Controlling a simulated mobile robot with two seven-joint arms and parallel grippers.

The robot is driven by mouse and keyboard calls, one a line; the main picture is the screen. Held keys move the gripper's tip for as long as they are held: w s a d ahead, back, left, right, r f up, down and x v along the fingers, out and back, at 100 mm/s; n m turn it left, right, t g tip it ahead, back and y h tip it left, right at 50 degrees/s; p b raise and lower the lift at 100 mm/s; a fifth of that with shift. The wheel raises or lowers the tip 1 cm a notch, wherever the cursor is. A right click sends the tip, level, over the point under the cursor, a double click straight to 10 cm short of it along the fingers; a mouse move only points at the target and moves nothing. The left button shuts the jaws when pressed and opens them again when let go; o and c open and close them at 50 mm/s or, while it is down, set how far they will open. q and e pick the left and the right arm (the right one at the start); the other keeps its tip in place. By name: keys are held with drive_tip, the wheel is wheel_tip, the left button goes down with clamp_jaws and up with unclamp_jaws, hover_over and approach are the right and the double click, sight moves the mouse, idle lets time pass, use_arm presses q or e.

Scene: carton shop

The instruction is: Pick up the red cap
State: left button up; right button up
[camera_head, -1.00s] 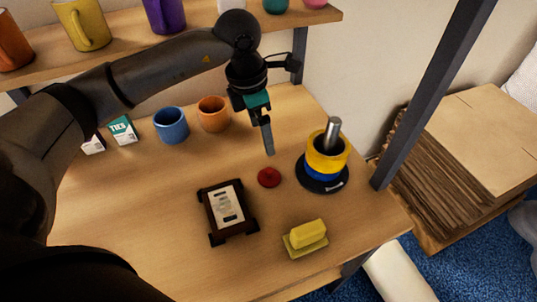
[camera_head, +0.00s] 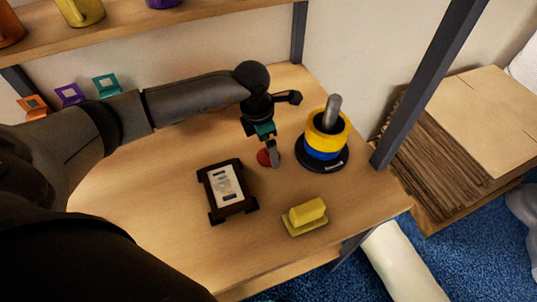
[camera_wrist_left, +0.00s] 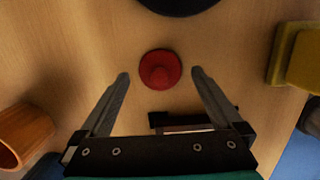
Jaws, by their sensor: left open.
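The red cap (camera_head: 263,158) is a small round disc with a raised knob, lying on the wooden table; in the head view my left gripper's finger partly hides it. In the left wrist view the whole cap (camera_wrist_left: 160,58) shows between and just beyond the two fingertips, with bare table on either side of it. My left gripper (camera_head: 273,160) is open and empty, pointing down at the cap; it also shows in the left wrist view (camera_wrist_left: 160,75). My right gripper is not in view.
Right of the cap stands a ring stack (camera_head: 328,140) with yellow and blue rings on a black base. A dark framed stand (camera_head: 208,195) lies left-front. An orange cup (camera_wrist_left: 22,135) shows in the wrist view.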

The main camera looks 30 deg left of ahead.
use_arm(q)
drive_tip(key=shift+w+d+f, duration=0.1)
drive_tip(key=shift+f, duration=0.7)
drive_tip(key=shift+c, duration=0.2)
drive_tip(key=c, duration=1.2)
